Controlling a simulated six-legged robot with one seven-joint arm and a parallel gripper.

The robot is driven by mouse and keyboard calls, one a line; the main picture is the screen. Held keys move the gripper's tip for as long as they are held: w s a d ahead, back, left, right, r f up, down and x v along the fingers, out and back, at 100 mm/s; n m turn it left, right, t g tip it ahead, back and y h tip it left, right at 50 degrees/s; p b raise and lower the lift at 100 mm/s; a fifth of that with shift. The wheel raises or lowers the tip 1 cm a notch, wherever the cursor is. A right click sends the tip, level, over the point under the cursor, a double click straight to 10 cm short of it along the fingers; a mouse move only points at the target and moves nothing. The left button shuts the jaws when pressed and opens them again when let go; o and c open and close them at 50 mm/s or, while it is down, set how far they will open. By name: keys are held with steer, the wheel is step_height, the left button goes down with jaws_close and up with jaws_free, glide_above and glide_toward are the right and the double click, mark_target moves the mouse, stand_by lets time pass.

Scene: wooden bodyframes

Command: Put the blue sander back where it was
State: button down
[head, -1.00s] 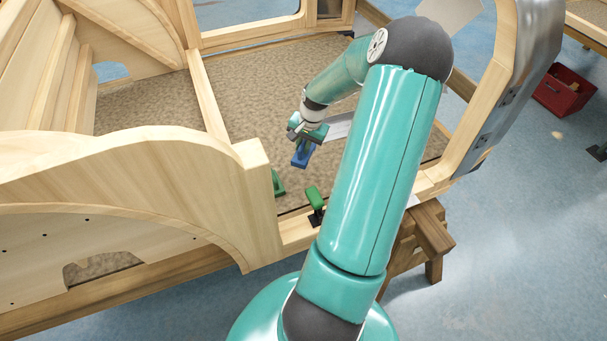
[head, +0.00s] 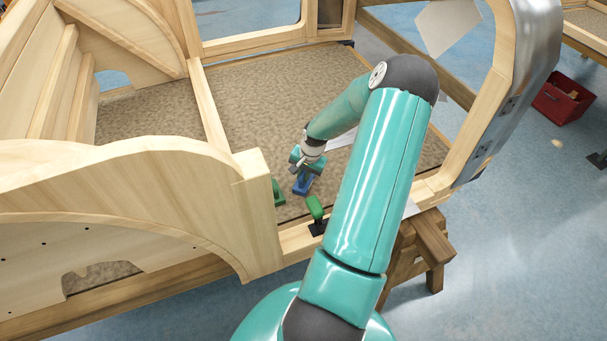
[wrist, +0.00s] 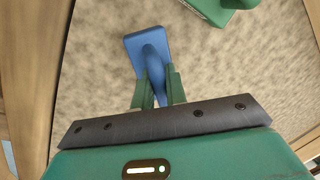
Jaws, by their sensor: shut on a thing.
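The blue sander (head: 303,185) is in my gripper (head: 307,169), low over the brown speckled floor panel inside the wooden frame. In the wrist view the blue sander (wrist: 146,50) has its flat pad beyond the fingers, and its narrow handle sits between the green fingers of my gripper (wrist: 158,88). The gripper is shut on that handle. I cannot tell whether the pad touches the panel. My gripper hides part of the sander in the head view.
A green tool (head: 278,192) lies just left of the sander; a green object also shows in the wrist view (wrist: 222,8). A green-handled clamp (head: 315,207) sits on the front rail. The curved wooden side (head: 140,195) rises at left.

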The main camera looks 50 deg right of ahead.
mark_target(310, 183)
steer(key=c, duration=1.4)
jaws_free()
steer(key=shift+f, duration=0.1)
steer(key=shift+c, duration=0.2)
step_height(310, 183, up, 12)
steer(key=s, duration=0.2)
steer(key=shift+s+d, duration=0.15)
steer(key=shift+d, duration=0.15)
